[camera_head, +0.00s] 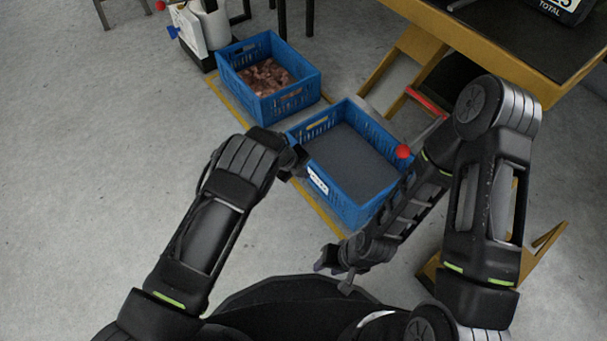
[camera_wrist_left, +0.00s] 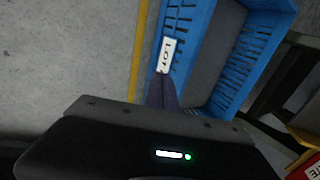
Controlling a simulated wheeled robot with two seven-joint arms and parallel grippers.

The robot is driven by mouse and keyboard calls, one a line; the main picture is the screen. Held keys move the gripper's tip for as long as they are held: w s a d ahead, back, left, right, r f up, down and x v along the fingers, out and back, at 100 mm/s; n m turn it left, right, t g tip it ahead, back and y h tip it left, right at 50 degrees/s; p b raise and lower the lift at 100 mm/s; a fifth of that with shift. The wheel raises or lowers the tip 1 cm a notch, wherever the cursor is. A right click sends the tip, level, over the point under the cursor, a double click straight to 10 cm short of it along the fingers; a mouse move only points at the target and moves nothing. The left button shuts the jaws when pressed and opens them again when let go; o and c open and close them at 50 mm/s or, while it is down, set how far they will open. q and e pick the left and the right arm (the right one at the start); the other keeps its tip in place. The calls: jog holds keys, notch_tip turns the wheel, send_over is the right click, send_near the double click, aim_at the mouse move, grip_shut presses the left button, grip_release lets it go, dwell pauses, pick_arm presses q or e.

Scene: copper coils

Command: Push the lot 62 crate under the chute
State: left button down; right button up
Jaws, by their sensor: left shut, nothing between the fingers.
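A blue crate (camera_head: 372,216) with a dark grey, flat inside sits on the floor in the middle of the head view. Its white label (camera_head: 318,181) faces front left; in the left wrist view the label (camera_wrist_left: 167,54) reads "LOT", with no number I can make out. My left gripper (camera_head: 303,170) is shut and empty at the crate's left side, by the label; its fingers (camera_wrist_left: 162,92) point at that wall, and contact is unclear. My right gripper (camera_head: 334,277) hangs in front of the crate, its fingers apparently apart. I cannot tell for certain which part is the chute.
A second blue crate (camera_head: 301,101) holding copper-coloured pieces stands behind and left. A yellow floor line (camera_head: 232,103) runs along the left of both crates. A yellow-framed table (camera_head: 487,40) with a sloped grey panel and red bar (camera_head: 427,101) stands behind right. The left floor is clear.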

pick_arm(q)
notch_tip(320, 180, up, 6)
jog(key=p, duration=0.3)
jog(key=shift+p, duration=0.4)
